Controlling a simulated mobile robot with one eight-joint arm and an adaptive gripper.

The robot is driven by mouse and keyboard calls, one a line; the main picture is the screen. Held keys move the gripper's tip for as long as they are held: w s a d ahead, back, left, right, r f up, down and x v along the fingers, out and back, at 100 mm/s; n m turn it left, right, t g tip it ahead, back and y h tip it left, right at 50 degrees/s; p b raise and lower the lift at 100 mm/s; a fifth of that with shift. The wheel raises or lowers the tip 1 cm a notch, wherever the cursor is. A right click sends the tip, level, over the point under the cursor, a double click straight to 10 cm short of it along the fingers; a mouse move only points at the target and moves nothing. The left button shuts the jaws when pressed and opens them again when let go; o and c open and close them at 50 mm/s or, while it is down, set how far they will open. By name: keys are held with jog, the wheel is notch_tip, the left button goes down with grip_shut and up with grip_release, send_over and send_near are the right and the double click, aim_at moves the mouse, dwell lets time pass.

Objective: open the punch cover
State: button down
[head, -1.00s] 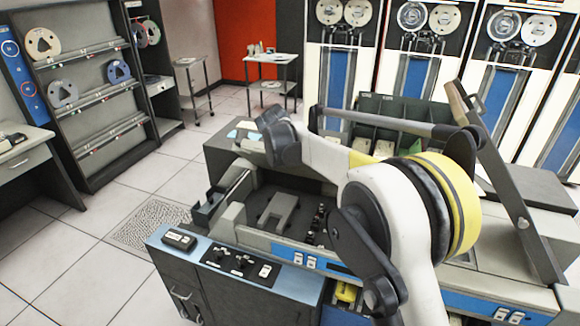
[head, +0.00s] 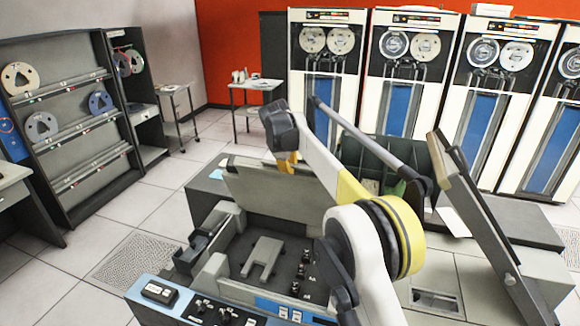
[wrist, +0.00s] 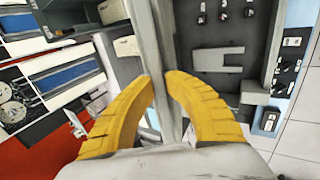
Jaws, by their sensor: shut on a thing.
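The punch cover (head: 270,202) is a flat grey panel standing raised and tilted behind the open punch bay (head: 235,265) in the head view. My gripper (head: 287,162) is at its upper edge. In the wrist view, the yellow fingers of my gripper (wrist: 163,85) close on either side of the cover's thin edge (wrist: 155,40). The bay's inside shows a grey bracket (head: 263,257) and several small dark fittings. My arm hides part of the cover's right side in the head view.
A second tilted panel (head: 480,220) stands at the right of the machine. A green card bin (head: 370,165) lies behind my arm. A control panel (head: 205,310) runs along the front. Floor to the left is clear.

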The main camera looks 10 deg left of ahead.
jog(key=c, duration=1.4)
grip_release()
jog(key=shift+w+d, duration=0.1)
jog(key=v, duration=1.2)
